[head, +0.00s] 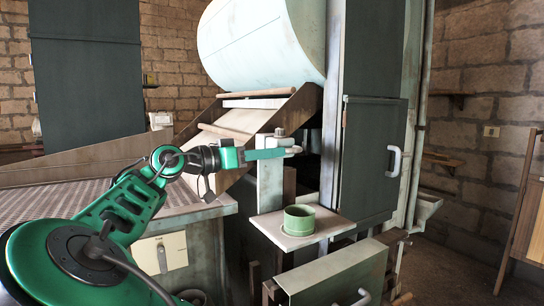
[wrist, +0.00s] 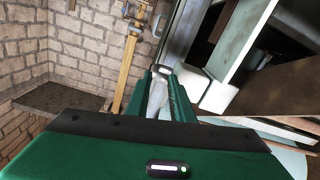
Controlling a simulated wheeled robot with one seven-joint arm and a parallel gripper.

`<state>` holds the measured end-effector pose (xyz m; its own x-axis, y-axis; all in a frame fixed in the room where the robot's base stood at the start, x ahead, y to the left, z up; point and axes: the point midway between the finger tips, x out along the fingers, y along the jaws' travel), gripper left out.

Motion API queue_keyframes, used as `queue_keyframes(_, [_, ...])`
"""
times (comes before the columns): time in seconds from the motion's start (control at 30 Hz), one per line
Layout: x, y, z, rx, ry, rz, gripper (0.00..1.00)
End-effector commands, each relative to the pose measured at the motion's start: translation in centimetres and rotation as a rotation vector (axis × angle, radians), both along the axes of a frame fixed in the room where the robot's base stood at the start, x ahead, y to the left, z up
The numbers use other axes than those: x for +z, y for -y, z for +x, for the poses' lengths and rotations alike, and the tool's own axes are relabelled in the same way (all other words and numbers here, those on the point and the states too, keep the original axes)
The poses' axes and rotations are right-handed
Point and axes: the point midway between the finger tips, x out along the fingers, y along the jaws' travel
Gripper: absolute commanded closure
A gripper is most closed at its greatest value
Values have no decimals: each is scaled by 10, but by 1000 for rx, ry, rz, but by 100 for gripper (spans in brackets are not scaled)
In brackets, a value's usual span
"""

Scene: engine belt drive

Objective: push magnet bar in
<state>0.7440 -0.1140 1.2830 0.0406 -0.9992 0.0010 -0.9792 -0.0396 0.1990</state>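My gripper (head: 284,153) has green fingers and reaches right across the top of a pale upright post (head: 270,185) in the head view. A small pale metal end piece (head: 293,150), perhaps the end of the magnet bar, is at the fingertips. A grey fitting (head: 280,133) stands just above the fingers. In the wrist view, the fingers point up the picture with a pale strip between them, and a rounded grey piece (wrist: 162,70) shows at their tips. I cannot tell whether the fingers grip it. A white block (wrist: 218,96) is beside the right finger.
A green cup (head: 299,219) stands on a pale shelf (head: 268,222) below the gripper. A dark cabinet door (head: 365,165) with a white handle (head: 394,160) is to the right. A large pale drum (head: 262,45) is above, and a slatted bed (head: 60,195) lies left.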

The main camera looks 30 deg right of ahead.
Motion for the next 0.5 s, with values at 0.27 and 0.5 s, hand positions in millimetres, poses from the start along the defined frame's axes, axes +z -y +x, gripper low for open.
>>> queue_keyframes(0.27, [9, -3, -16, 2, 12, 1, 80])
queue_keyframes(0.5, [9, -17, -17, 0, 13, 1, 80])
